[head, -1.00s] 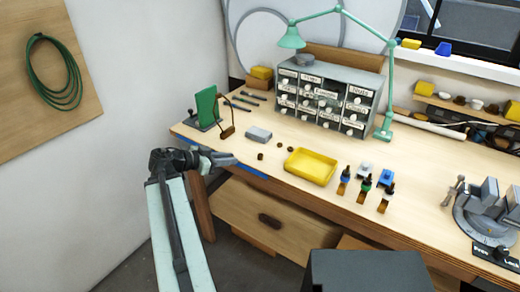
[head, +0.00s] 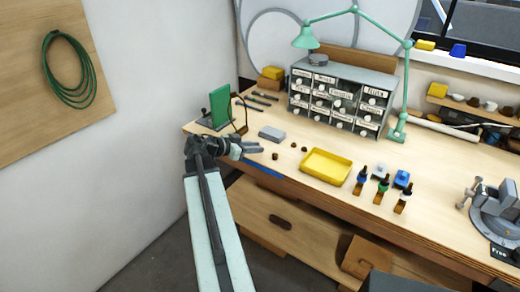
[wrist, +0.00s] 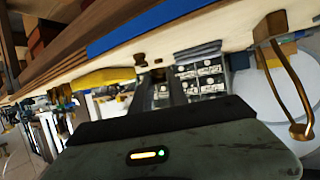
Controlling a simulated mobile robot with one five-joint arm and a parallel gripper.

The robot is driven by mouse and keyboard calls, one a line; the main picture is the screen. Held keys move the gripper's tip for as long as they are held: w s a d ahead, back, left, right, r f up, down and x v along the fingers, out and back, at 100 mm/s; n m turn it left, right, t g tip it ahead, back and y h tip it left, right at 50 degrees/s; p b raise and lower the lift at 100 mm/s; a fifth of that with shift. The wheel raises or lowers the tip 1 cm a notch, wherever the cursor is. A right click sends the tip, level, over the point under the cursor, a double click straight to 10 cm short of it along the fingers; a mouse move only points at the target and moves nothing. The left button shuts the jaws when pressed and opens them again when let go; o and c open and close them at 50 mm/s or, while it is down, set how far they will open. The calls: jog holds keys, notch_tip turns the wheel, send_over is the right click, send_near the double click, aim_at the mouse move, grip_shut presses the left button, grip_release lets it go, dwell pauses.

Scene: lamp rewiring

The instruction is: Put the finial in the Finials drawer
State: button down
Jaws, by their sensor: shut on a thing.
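The grey small-parts cabinet (head: 366,75) stands at the back of the bench. It has rows of white-labelled drawers with round knobs, and all look shut. The labels are too small to tell which reads Finials. My gripper (head: 257,149) is at the bench's front left edge, well short of the cabinet.
A green board (head: 219,106) stands at left. The green lamp (head: 306,39) arches over the cabinet. Bottles (head: 361,180) and a vise (head: 495,205) are at right.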

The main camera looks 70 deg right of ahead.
aim_at(258, 155)
jog(key=shift+w+d+f, duration=0.1)
jog(key=shift+d, duration=0.95)
jog(key=shift+d+f, duration=0.1)
jog(key=shift+d, duration=0.6)
jog(key=f+b, duration=0.3)
jog(key=shift+s+d+f+b, duration=0.2)
jog(key=shift+s+d+b, duration=0.1)
jog(key=shift+d+b, duration=0.05)
jog(key=shift+w+a+r, duration=0.1)
jog(key=shift+w+r, duration=0.05)
jog(key=shift+w, duration=0.05)
jog(key=shift+f, duration=0.25)
jog(key=c, duration=1.3)
grip_release()
jog(key=shift+r, duration=0.1)
